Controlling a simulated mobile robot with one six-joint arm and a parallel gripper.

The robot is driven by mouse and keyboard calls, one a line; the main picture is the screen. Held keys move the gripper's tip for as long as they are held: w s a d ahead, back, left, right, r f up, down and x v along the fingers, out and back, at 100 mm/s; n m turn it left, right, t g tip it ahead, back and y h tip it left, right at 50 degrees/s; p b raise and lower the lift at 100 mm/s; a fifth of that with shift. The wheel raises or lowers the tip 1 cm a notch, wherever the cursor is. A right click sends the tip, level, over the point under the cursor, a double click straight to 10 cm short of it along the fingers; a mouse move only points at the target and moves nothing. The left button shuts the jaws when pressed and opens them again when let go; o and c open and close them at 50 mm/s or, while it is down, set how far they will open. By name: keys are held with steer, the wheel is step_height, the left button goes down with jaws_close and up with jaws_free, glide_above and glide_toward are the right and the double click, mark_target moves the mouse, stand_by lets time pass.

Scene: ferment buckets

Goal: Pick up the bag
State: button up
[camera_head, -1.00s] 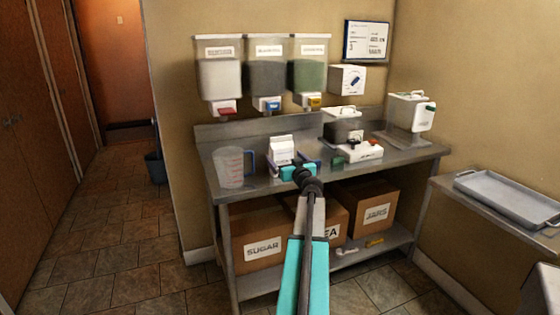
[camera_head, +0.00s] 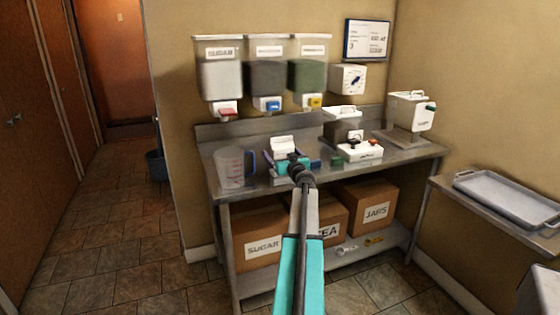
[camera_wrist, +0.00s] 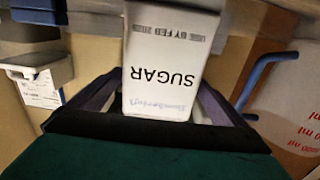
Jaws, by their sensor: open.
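The bag is a white carton-like sugar bag (camera_head: 283,146) standing on the metal bench (camera_head: 400,159). The wrist view shows the bag (camera_wrist: 165,62) close up, its SUGAR label upside down. My gripper (camera_head: 291,163) is in front of the bag at bench height. In the wrist view its fingers (camera_wrist: 163,100) are open, one on each side of the bag's end. The bag lies between them; I cannot tell whether either finger touches it. The bag's lower part is hidden behind my gripper in the head view.
A measuring jug (camera_head: 231,167) stands just left of the bag. A white device with knobs (camera_head: 359,151) stands to the right. Three dispensers (camera_head: 268,77) hang above. Boxes (camera_head: 262,235) sit on the lower shelf. A tray (camera_head: 507,197) lies on the right-hand counter.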

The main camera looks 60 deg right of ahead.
mark_target(282, 146)
steer(key=c, duration=1.5)
steer(key=shift+c, duration=0.2)
steer(key=shift+r, duration=0.1)
steer(key=shift+r, duration=1.4)
steer(key=w+a+r+b+v, duration=0.1)
steer(key=v, duration=0.7)
steer(key=a+r+b+v, duration=0.1)
steer(key=b+v, duration=0.1)
steer(key=v, duration=0.5)
steer(key=shift+a, duration=0.35)
steer(key=shift+w, duration=0.1)
